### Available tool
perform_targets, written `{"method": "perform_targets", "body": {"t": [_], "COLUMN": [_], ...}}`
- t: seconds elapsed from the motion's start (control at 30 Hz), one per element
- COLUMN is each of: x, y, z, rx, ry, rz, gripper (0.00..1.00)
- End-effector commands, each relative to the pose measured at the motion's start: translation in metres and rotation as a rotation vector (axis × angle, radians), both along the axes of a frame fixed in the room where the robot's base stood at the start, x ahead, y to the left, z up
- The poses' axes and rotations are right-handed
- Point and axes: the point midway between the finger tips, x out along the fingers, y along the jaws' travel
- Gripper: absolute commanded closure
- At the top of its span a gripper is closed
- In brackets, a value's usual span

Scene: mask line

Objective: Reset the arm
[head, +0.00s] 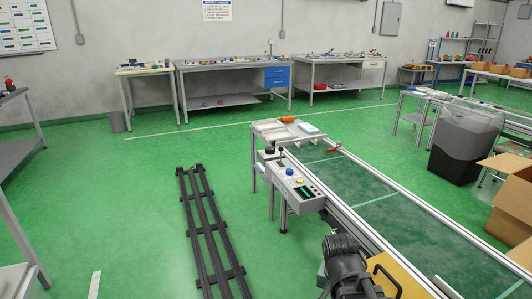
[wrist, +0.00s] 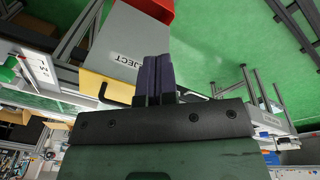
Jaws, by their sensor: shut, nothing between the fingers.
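My gripper (wrist: 158,80) shows in the wrist view as two dark fingers pressed together, with nothing between them. It is shut. It points toward a grey box marked REJECT (wrist: 124,40), and the frames do not show whether it touches the box. In the head view, a dark part of my arm rises at the bottom edge, beside the conveyor, and the fingers cannot be made out there.
A green-belted conveyor (head: 350,190) runs along the right, with a control box (head: 293,188) on its near side. Dark floor rails (head: 210,235) lie left of it. A grey bin (head: 465,140) and cardboard boxes (head: 510,190) stand right. A red container (wrist: 152,8) tops the wrist view.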

Motion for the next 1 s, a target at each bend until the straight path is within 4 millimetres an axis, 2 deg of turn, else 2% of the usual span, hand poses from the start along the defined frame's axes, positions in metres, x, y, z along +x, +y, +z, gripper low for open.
{"method": "perform_targets", "body": {"t": [0.17, 0.2, 0.23, 0.37, 0.5, 0.6, 0.7, 1.0], "x": [-0.012, -0.015, -0.014, -0.014, -0.014, -0.014, -0.014, -0.014], "y": [0.016, 0.017, 0.017, 0.017, 0.017, 0.017, 0.017, 0.017], "z": [-0.001, 0.028, 0.046, 0.1, 0.163, 0.197, 0.21, 0.205], "rx": [0.095, 0.12, 0.117, 0.115, 0.113, 0.113, 0.111, 0.111], "ry": [0.078, 0.075, 0.075, 0.075, 0.075, 0.075, 0.075, 0.075], "rz": [0.503, 0.5, 0.498, 0.496, 0.495, 0.495, 0.494, 0.494], "gripper": [1.0, 1.0, 1.0, 1.0, 1.0, 1.0, 1.0, 1.0]}}
